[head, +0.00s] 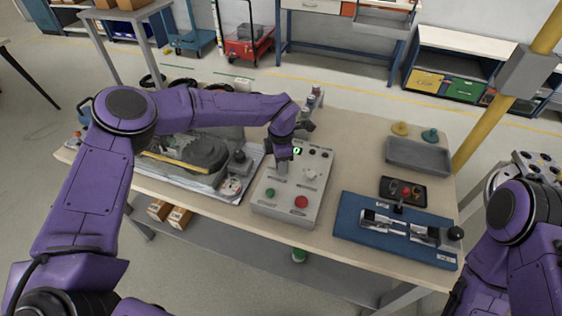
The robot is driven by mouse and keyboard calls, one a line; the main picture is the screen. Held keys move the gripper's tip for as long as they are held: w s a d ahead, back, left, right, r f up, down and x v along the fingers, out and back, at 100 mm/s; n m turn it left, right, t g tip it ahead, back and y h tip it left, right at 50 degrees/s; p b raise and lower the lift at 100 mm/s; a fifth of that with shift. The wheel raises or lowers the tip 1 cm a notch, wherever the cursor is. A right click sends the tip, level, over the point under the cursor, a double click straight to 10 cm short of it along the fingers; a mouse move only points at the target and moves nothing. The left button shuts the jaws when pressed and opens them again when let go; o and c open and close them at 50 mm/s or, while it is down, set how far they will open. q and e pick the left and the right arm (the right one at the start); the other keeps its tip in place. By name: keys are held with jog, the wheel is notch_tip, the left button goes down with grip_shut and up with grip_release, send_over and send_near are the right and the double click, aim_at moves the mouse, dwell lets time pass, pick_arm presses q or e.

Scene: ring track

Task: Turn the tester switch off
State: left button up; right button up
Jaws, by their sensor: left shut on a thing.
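The tester is a light grey box (272,207) on the table, with a green button (270,192), a red button (301,202) and a small display showing a green digit (297,151). My left gripper (282,169) points down onto the upper left part of the tester's top panel. It is shut on the tester switch, which is mostly hidden by the fingers. I cannot tell the switch's position. My right arm shows at the right edge, but its gripper is out of view.
Left of the tester is a tray (235,196) with a dark ring track part. On the right are a blue fixture board (350,232), a black tray with a red knob (406,190) and an empty grey bin (420,155). A yellow post (490,125) stands at the table's right.

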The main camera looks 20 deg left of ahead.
pick_arm(q)
jog(key=shift+m, duration=0.6)
jog(key=o, duration=1)
jog(key=shift+o, duration=0.2)
notch_tip(320, 180, up, 11)
jog(key=b, duration=0.2)
jog(key=shift+f+b, duration=0.2)
jog(key=shift+b, duration=0.2)
